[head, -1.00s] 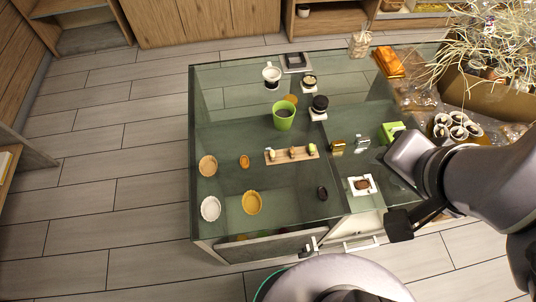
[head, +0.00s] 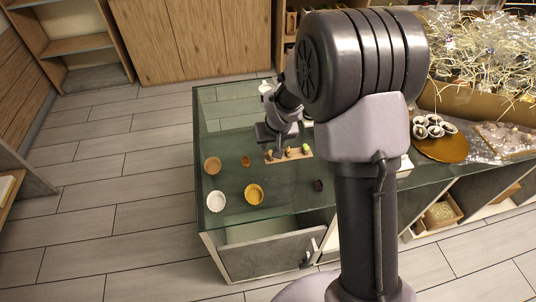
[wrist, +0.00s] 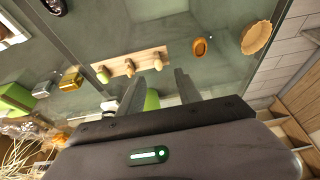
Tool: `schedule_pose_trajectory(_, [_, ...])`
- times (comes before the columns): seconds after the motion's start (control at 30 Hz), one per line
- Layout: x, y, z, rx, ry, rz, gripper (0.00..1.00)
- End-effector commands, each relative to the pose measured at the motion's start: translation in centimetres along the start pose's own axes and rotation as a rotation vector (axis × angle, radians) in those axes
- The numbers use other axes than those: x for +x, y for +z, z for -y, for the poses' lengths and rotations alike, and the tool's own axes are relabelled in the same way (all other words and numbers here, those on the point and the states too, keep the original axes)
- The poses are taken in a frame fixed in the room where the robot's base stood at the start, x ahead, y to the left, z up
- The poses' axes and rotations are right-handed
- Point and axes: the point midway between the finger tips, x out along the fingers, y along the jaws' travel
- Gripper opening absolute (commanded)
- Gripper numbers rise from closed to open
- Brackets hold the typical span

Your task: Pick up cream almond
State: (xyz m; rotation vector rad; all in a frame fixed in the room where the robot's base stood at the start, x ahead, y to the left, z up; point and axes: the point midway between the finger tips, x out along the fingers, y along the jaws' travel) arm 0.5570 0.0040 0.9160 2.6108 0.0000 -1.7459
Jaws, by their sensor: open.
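A narrow wooden board (head: 304,154) lies on the green glass table, with several small cream, brown and greenish pieces on it. In the wrist view the board (wrist: 143,62) carries a row of three pieces: a pale one at left (wrist: 103,74), one in the middle (wrist: 129,68) and a pale one at right (wrist: 157,62). They are too small to tell which is the cream almond. My gripper (head: 275,148) is open and empty above the board. In the wrist view its two fingers (wrist: 156,86) point toward the board, apart from the pieces.
An orange oval piece (head: 245,161), a tan tart shell (head: 212,166), a yellow fluted shell (head: 254,194) and a white fluted dish (head: 215,201) stand left. A dark oval piece (head: 318,185) lies in front.

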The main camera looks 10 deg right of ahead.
Motion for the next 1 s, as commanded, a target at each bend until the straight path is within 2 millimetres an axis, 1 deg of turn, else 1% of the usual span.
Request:
schedule_pose_trajectory(0.03, [0.9,0.1,0.0,0.001,0.0,0.0,0.41])
schedule_pose_trajectory(0.17, [1.9,0.1,-0.1,0.001,0.0,0.0,0.41])
schedule_pose_trajectory(0.23, [2.9,0.1,-0.1,0.001,0.0,0.0,0.41])
schedule_pose_trajectory(0.4, [6.3,0.3,-0.3,0.0,0.0,0.001,0.41])
schedule_pose_trajectory(0.47, [6.8,0.2,-0.3,0.0,0.0,0.0,0.41])
schedule_pose_trajectory(0.63, [6.5,0.1,-0.3,0.0,0.0,-0.001,0.41])
schedule_pose_trajectory(0.83, [6.5,0.1,-0.3,0.0,0.0,0.0,0.02])
schedule_pose_trajectory(0.87, [6.5,0.1,-0.3,0.0,0.0,0.0,0.0])
schedule_pose_trajectory(1.0, [6.5,0.1,-0.3,0.0,0.0,0.0,0.0])
